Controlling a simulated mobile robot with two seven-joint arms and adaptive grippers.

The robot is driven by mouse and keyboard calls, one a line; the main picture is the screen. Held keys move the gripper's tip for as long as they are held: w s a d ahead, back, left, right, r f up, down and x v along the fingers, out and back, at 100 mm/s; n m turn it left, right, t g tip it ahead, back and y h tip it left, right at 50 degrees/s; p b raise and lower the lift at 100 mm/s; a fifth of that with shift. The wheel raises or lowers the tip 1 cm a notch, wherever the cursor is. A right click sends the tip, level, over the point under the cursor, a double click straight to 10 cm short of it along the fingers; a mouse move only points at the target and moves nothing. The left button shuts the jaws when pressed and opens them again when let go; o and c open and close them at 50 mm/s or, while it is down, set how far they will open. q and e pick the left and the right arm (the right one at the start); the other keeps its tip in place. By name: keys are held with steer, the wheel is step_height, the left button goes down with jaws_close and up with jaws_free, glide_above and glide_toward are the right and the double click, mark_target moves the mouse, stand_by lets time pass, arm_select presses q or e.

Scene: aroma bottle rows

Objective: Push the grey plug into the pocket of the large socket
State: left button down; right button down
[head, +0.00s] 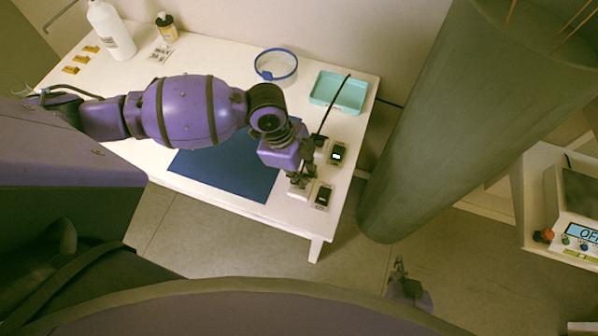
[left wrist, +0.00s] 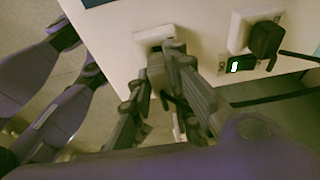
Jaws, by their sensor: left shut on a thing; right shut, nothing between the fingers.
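My left gripper (head: 298,181) is at the table's right front corner, shut on a small grey plug (left wrist: 156,66) that is mostly hidden between its fingers. A white socket block (left wrist: 148,41) lies right at the fingertips; it also shows in the head view (head: 296,193), partly covered by the gripper. I cannot tell how far the plug is in the pocket. A second white socket block (left wrist: 238,40) holds a black plug (left wrist: 265,38) with a cord. My right gripper (head: 399,268) is shut and empty, low over the floor, away from the table.
A dark indicator (head: 323,196) sits beside the near socket; a lit one (head: 337,154) beside the other. A teal tray (head: 350,108), blue ring (head: 275,78) and blue mat (head: 230,175) lie on the table. Bottles (head: 112,30) stand at back left. A thick grey column (head: 440,120) stands right.

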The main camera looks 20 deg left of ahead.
steer(key=shift+w+r, duration=0.2)
